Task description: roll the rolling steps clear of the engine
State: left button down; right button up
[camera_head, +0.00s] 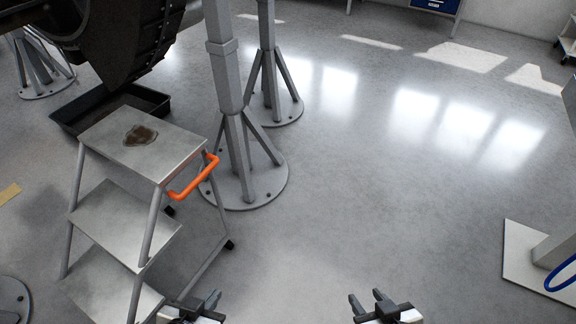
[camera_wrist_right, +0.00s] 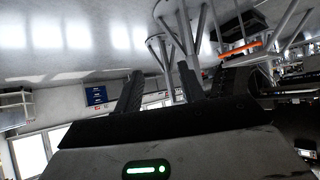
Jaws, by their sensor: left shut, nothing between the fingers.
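The rolling steps (camera_head: 110,208) stand at the left of the head view, grey metal with several treads and a brown stain on the top one. An orange handle (camera_head: 194,178) sticks out from their right side; it also shows in the right wrist view (camera_wrist_right: 240,48). Dark casters show at the steps' base. The engine (camera_head: 105,40) hangs dark at the upper left, just behind the steps. My left gripper (camera_head: 208,302) is shut and empty at the bottom edge, near the lower part of the steps. My right gripper (camera_head: 366,300) is open and empty, apart from the handle.
Grey support stands (camera_head: 238,190) rise right behind the steps, their round feet on the floor. A black drip tray (camera_head: 150,99) lies under the engine. A pale plate (camera_head: 520,262) with a post and blue hose is at the right. The middle and right floor is clear.

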aim_at(135, 232)
jog(key=z, duration=1.1)
jog(key=i, duration=0.45)
jog(key=u, duration=2.1)
